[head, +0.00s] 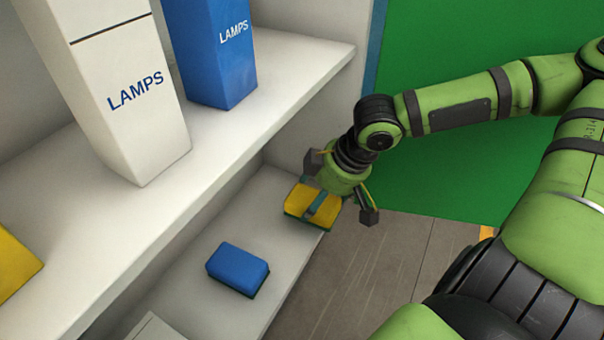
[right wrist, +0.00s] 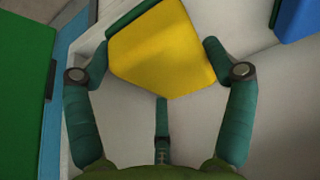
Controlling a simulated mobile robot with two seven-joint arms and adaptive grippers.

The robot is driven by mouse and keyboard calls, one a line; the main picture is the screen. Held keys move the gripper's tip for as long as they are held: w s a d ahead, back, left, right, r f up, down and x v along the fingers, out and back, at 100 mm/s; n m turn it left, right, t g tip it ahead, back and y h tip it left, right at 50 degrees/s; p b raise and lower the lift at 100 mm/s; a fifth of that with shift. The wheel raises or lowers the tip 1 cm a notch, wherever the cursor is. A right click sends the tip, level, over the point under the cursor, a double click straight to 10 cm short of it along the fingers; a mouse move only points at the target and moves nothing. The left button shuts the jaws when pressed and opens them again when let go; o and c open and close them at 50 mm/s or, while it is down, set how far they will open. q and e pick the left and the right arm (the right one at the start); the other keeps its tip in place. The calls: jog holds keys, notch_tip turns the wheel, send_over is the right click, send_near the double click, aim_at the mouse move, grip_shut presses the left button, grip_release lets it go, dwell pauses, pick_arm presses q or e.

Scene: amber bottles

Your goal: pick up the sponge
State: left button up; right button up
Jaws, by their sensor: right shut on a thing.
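The sponge (head: 297,199) is yellow on top with a dark green underside. In the head view it is at the far right end of the lower shelf, partly covered by my right gripper (head: 318,200). My left gripper is not in view.
A blue block (head: 238,268) lies on the lower shelf (head: 190,285). A white LAMPS box (head: 130,105) and a blue LAMPS box (head: 215,60) stand on the upper shelf (head: 290,80). A green panel (head: 470,170) is behind my arm, with grey floor (head: 365,280) below.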

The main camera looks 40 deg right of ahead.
jog(key=shift+s+d+r, duration=0.1)
jog(key=shift+s+r, duration=0.05)
jog(key=shift+s, duration=0.2)
jog(key=s, duration=0.1)
jog(key=s+d, duration=0.1)
jog(key=s, duration=0.1)
jog(key=s+d, duration=0.1)
jog(key=s, duration=0.1)
jog(key=shift+d, duration=0.15)
jog(key=s+p, duration=0.1)
jog(key=s+d+p, duration=0.1)
jog(key=s+p, duration=0.1)
jog(key=s+d+p, duration=0.1)
jog(key=p, duration=0.1)
jog(key=shift+s, duration=0.4)
jog(key=shift+c, duration=0.2)
jog(key=shift+c, duration=0.9)
jog(key=shift+f, duration=0.2)
